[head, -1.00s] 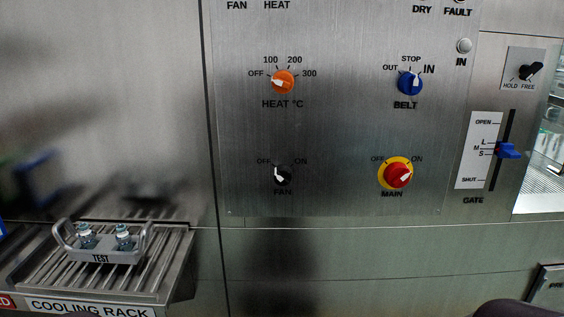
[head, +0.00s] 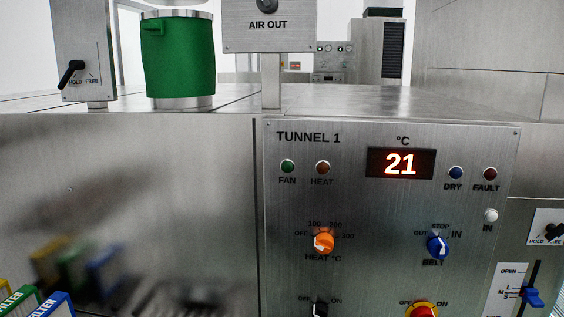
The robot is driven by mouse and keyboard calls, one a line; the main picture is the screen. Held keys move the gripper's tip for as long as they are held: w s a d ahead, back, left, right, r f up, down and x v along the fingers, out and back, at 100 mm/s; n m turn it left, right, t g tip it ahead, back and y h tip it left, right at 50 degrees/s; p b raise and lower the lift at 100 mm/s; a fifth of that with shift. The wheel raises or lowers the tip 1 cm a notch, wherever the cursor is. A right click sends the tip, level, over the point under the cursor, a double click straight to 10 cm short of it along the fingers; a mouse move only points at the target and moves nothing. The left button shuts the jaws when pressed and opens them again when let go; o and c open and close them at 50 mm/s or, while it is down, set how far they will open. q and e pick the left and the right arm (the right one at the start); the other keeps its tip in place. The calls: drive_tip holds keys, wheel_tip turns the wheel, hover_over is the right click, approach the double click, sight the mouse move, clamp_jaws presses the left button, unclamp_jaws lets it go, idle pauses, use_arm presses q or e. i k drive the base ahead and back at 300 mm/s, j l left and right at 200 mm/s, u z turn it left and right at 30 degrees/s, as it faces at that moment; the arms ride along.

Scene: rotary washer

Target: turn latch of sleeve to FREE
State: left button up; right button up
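A green sleeve (head: 180,58) stands upright at the upper left, between metal bands at its top and bottom. Left of it is a grey latch plate (head: 86,45) marked HOLD and FREE. Its black latch handle (head: 70,74) slants down to the left, on the HOLD side. A second, smaller HOLD/FREE latch (head: 553,232) is at the right edge, by the gate slider. Neither of my grippers is in view.
The TUNNEL 1 panel (head: 382,190) fills the lower right, with its display (head: 400,163) reading 21. An AIR OUT box (head: 268,28) stands right of the sleeve. Coloured filter boxes (head: 48,300) are at the lower left. The metal top (head: 350,100) looks clear.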

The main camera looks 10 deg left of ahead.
sight(74, 65)
drive_tip(key=u, duration=1.45)
